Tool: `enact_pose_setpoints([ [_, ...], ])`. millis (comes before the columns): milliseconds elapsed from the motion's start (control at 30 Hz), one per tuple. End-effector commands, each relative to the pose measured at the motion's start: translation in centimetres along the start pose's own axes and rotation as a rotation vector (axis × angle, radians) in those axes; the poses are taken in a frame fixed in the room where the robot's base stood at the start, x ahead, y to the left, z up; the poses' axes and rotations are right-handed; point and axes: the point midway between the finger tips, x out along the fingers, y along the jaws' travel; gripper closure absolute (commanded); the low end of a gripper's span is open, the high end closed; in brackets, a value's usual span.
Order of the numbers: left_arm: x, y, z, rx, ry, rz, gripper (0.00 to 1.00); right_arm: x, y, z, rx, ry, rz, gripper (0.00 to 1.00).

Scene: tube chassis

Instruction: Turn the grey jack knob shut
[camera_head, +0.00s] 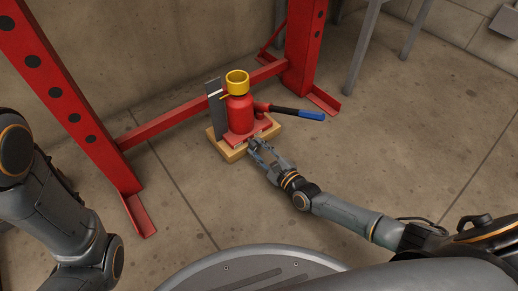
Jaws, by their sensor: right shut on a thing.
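The red bottle jack (240,115) with a yellow top (237,80) stands upright on a red base plate over a wooden block (232,154). My right gripper (256,143) comes in from the lower right and reaches the front foot of the jack. Its fingers are shut on the small grey knob there, which they mostly hide. I cannot tell how far the knob is turned. My left arm shows at the left edge, but its gripper is out of the picture.
The jack's lever, black with a blue grip (311,116), sticks out to the right. A grey upright plate (217,110) stands left of the jack. A red press frame (72,100) with a crossbar rises behind.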

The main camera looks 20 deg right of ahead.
Motion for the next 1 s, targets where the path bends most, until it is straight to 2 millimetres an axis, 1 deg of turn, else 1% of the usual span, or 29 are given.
enact_pose_setpoints([
  [267, 0.0, 0.0, 0.0, 0.0, 0.0, 0.0, 0.6, -0.1, 0.1, -0.1, 0.002, 0.003, 0.002, 1.0],
  [300, 0.0, 0.0, 0.0, 0.0, 0.0, 0.0, 0.6, -0.1, 0.1, -0.1, 0.002, 0.003, 0.002, 0.65],
  [400, 0.0, 0.0, 0.0, 0.0, 0.0, 0.0, 0.6, -0.1, 0.1, -0.1, 0.002, 0.002, 0.002, 0.46],
  [667, 0.0, -0.1, 0.0, 0.0, -0.001, -0.003, 0.6, 0.0, 0.0, 0.0, 0.001, 0.001, 0.0, 0.46],
  [767, 0.0, -0.1, 0.1, 0.0, -0.003, -0.004, 0.6, -0.4, 0.1, -0.1, 0.001, 0.002, 0.001, 0.46],
  [867, 0.0, -0.1, 0.1, 0.0, -0.002, -0.003, 0.6, -1.6, 0.1, -0.1, 0.002, 0.002, 0.002, 0.46],
  [967, 0.0, -0.1, 0.0, 0.0, -0.001, -0.002, 0.6, -3.5, 0.1, -0.2, 0.002, 0.003, 0.003, 0.46],
  [1000, 0.0, 0.0, 0.0, 0.0, -0.001, -0.002, 0.6, -4.4, 0.2, -0.2, 0.001, 0.004, 0.004, 0.46],
])
